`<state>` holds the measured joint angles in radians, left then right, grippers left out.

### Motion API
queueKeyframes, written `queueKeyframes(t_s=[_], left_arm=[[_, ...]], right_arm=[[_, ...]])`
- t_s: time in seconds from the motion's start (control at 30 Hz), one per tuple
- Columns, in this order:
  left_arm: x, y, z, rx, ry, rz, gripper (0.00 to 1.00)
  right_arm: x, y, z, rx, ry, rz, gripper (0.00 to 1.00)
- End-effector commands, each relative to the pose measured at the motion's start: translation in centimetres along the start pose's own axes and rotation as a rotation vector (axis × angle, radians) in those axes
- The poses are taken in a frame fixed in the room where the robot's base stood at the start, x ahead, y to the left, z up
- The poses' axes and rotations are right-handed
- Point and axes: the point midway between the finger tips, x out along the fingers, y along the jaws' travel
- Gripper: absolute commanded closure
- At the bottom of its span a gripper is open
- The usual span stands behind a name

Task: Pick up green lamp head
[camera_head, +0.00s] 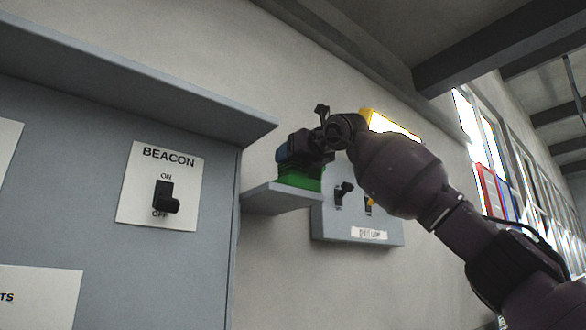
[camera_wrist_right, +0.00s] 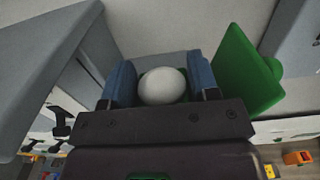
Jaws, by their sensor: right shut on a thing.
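The green lamp head (camera_head: 300,181) shows as a green block at the small grey shelf, just under my right gripper (camera_head: 291,158). In the right wrist view, my right gripper (camera_wrist_right: 160,80) has its blue-padded fingers on either side of a white rounded part (camera_wrist_right: 162,87) with a little green behind it. The gripper is shut on the lamp head. The fingers hide much of it, and I cannot tell whether it touches the shelf. A slanted green panel (camera_wrist_right: 245,75) stands right of the fingers; I cannot tell if it belongs to the lamp head. My left gripper is out of view.
The grey shelf (camera_head: 270,200) juts out beside a grey cabinet (camera_head: 100,120) with a beacon switch (camera_head: 165,197). A grey switch box (camera_head: 330,222) is on the wall behind my right arm. A lit yellow-framed lamp (camera_head: 392,126) is above it.

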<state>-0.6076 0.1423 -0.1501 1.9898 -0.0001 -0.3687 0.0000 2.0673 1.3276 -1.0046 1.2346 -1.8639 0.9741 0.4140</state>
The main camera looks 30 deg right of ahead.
Motion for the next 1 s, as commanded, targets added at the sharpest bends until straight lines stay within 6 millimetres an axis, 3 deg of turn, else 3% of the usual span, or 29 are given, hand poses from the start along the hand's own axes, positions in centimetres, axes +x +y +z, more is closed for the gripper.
queueKeyframes(t_s=[0.27, 0.7, 1.0], left_arm=[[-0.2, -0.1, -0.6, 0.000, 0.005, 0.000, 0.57], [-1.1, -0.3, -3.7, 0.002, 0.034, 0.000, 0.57], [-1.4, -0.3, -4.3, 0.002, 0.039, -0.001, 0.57]], right_arm=[[-0.1, 0.1, 1.7, 0.001, -0.003, 0.000, 0.73], [-0.2, 0.1, 8.6, 0.001, -0.003, 0.001, 0.73], [-0.1, 0.0, 10.1, 0.000, -0.001, 0.000, 0.73]])
